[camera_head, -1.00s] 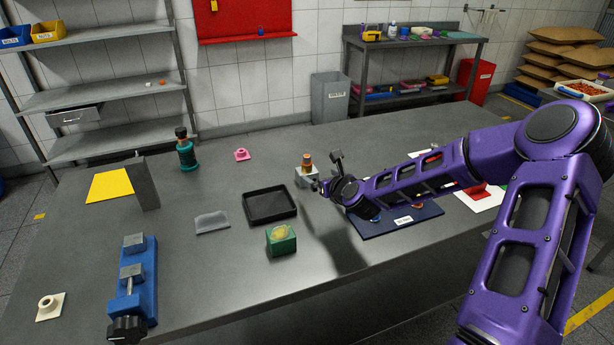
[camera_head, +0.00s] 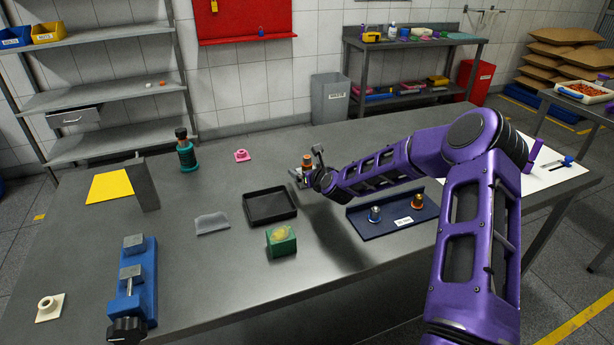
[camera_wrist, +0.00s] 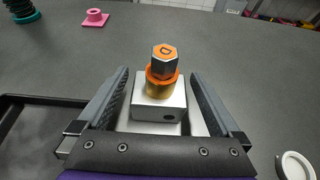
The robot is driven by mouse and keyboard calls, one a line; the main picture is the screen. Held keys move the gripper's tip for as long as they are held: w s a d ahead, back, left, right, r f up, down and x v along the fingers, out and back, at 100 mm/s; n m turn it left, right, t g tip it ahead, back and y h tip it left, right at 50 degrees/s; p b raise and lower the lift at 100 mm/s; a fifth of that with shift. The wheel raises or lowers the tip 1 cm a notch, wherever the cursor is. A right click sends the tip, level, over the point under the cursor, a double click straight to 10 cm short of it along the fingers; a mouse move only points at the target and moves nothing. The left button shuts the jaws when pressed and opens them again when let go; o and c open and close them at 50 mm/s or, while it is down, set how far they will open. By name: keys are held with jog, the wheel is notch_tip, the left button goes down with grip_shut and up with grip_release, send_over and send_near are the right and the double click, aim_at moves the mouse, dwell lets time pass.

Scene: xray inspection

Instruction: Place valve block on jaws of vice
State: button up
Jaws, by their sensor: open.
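The valve block (camera_wrist: 160,118) is a silver block with a brass and orange fitting and a hex top marked with a letter. In the wrist view it stands upright between the two open fingers of my gripper (camera_wrist: 160,100), with a gap at each side. In the head view the valve block (camera_head: 307,163) shows at the middle of the table, partly hidden by my gripper (camera_head: 310,177). The blue vice (camera_head: 131,285) is at the front left of the table, with grey jaws (camera_head: 132,258) apart from each other and nothing between them.
A black tray (camera_head: 270,218) and a green block (camera_head: 281,240) lie between my gripper and the vice. A grey upright plate (camera_head: 146,184), a grey curved piece (camera_head: 212,224) and a teal bottle-like part (camera_head: 187,156) stand farther left. A blue stand (camera_head: 395,222) holds two fittings at right.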

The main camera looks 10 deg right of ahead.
grip_shut()
jog(key=shift+r, duration=0.1)
dwell(0.3)
